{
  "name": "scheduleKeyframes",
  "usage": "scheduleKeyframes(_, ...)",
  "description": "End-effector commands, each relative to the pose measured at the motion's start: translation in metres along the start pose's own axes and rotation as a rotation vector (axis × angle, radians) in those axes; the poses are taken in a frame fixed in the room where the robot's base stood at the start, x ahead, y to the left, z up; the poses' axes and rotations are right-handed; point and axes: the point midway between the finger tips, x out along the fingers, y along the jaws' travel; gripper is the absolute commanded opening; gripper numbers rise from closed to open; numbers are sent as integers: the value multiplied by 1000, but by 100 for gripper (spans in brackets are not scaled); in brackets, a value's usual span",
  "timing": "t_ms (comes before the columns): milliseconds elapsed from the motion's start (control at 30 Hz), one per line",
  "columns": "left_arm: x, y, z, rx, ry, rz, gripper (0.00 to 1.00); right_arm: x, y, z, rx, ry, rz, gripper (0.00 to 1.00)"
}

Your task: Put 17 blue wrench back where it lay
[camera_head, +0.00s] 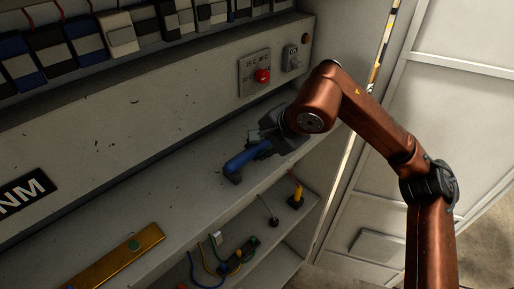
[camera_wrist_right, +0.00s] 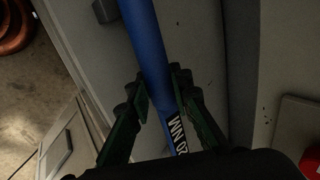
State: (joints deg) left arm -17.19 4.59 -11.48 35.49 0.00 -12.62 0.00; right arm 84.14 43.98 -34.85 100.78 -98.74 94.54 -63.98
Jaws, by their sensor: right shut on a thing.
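The blue wrench (camera_head: 247,156) is over the grey shelf (camera_head: 190,183), toward its right end. Its blue end points down and to the left. I cannot tell whether it touches the shelf. My right gripper (camera_head: 268,139) is shut on it, and the hand hides the rest of it. In the right wrist view the blue handle (camera_wrist_right: 148,45) runs between the dark fingers of my right gripper (camera_wrist_right: 162,95). A dark label (camera_wrist_right: 178,135) with white letters, seemingly "20 NM", shows on the handle below the fingertips. My left gripper is not in view.
A control box with a red button (camera_head: 263,76) is on the panel behind the hand. A yellow bar (camera_head: 118,259) lies at the shelf's front left. Cables and a yellow-handled tool (camera_head: 297,196) are on the lower shelf. The shelf's middle is clear.

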Motion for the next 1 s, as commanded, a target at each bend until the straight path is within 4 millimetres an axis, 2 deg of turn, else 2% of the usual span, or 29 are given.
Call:
scheduleKeyframes(333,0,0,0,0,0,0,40,0,0,0,0,0,0,40)
scheduleKeyframes(1000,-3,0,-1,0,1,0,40,-3,-2,0,0,0,0,40)
